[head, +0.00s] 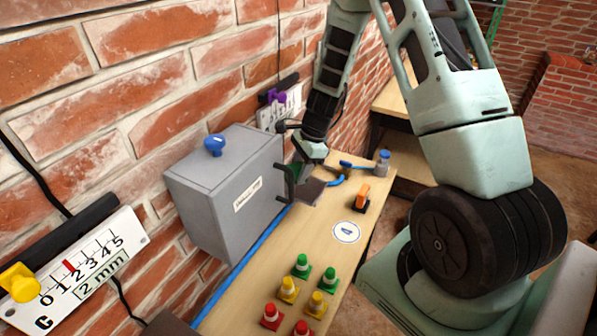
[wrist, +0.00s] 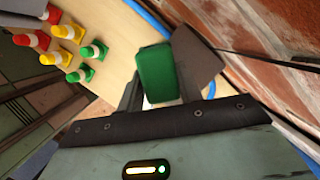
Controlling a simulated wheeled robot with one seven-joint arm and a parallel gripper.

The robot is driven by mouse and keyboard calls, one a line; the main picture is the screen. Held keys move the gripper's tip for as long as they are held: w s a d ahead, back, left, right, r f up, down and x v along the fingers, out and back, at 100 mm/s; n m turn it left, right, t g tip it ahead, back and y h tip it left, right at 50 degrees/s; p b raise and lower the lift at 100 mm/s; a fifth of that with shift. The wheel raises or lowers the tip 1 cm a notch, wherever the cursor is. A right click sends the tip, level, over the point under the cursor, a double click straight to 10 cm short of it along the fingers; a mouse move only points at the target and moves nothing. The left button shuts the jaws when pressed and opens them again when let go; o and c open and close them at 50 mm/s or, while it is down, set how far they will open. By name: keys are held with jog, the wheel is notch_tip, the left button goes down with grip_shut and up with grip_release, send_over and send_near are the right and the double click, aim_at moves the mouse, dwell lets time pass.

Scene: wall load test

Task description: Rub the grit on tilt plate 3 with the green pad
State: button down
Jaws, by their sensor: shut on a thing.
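My gripper (head: 298,178) is low over the wooden bench, beside the grey box. In the wrist view my gripper (wrist: 158,85) is shut on the green pad (wrist: 157,72), held between its two fingers. A dark brown plate (head: 309,191) lies just below and beside the gripper in the head view. It also shows beyond the right finger in the wrist view (wrist: 198,60), partly hidden by that finger. I cannot tell whether the pad touches it. No number 3 and no grit can be made out.
A grey box (head: 225,195) with a blue knob (head: 214,145) stands against the brick wall. Several coloured cones (head: 289,289) stand on the bench (head: 260,300). A round label marked 4 (head: 346,232), an orange-and-black object (head: 361,197) and a blue-handled item (head: 352,166) are nearby.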

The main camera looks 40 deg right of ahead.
jog(key=shift+r+p, duration=1.05)
jog(key=shift+r, duration=0.5)
